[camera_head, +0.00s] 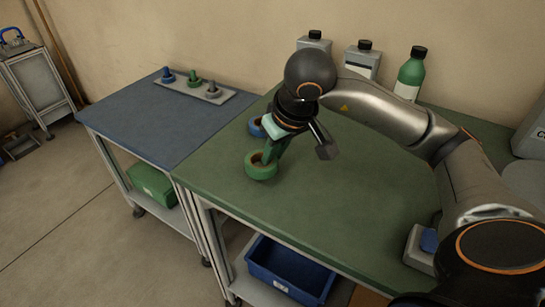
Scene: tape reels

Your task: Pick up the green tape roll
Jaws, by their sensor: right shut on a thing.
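The green tape roll (259,173) is at the left part of the green-topped table (225,195), near its left edge. My right gripper (269,156) reaches down from above and is shut on the roll's wall. Whether the roll rests on the table or is slightly raised, I cannot tell. A blue tape roll (256,128) lies just behind, partly hidden by my right gripper. My left gripper is not in view.
A blue-topped table (150,122) on the left holds a grey board (220,96) with several coloured pegs. Bottles, one of them green (410,75), stand at the back. A blue bin (290,270) is below. The green tabletop's front middle is clear.

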